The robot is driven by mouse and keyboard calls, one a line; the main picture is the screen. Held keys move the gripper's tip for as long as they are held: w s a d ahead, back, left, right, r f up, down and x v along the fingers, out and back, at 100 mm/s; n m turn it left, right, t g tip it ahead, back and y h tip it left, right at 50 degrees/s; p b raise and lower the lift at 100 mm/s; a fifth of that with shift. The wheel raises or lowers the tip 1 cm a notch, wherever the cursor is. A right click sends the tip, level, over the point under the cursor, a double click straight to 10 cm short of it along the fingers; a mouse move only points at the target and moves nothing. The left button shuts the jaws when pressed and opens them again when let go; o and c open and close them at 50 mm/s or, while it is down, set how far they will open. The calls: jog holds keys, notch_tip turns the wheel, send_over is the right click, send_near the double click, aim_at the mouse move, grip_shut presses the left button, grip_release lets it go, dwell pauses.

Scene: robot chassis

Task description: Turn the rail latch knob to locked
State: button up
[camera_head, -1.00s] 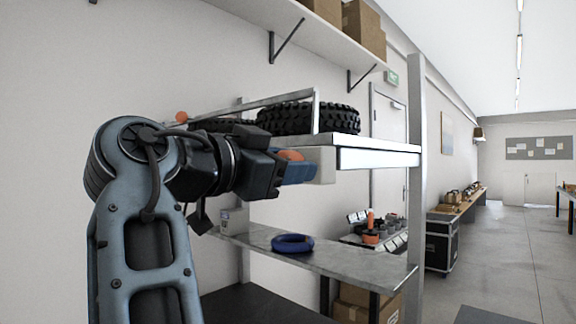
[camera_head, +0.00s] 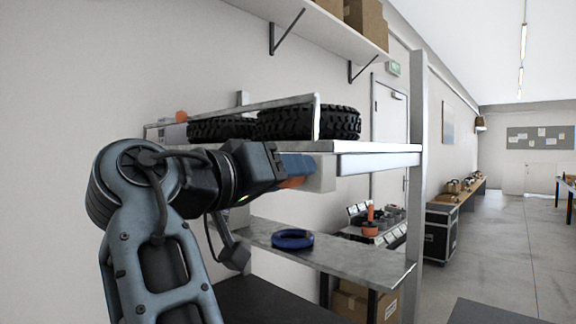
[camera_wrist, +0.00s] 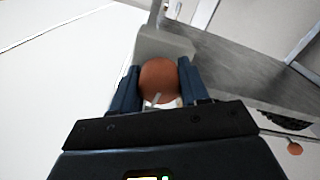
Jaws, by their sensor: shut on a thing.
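The orange-red latch knob (camera_wrist: 158,80) sits between the two blue fingers of my gripper (camera_wrist: 160,88) in the wrist view, with a pale mark on its lower part. My gripper is shut on it. Behind the knob is a pale grey latch block (camera_wrist: 165,42). In the head view my gripper (camera_head: 300,167) reaches the pale block (camera_head: 325,172) at the front edge of the upper shelf; the orange knob (camera_head: 291,182) shows just below the fingers. I cannot tell the knob's exact angle.
Black knobbly tires (camera_head: 308,121) lie on the upper shelf behind a metal rail (camera_head: 240,108). A second orange knob (camera_head: 181,117) is at the rail's far left. A blue ring (camera_head: 292,239) lies on the lower shelf. A metal post (camera_head: 416,150) stands at the right.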

jog(key=shift+n, duration=0.5)
jog(key=o, duration=1)
jog(key=shift+o, duration=0.2)
jog(key=shift+a, duration=0.1)
jog(key=b+v, duration=0.2)
jog(key=v, duration=0.5)
jog(key=shift+s+a, duration=0.2)
jog(key=shift+s, duration=0.15)
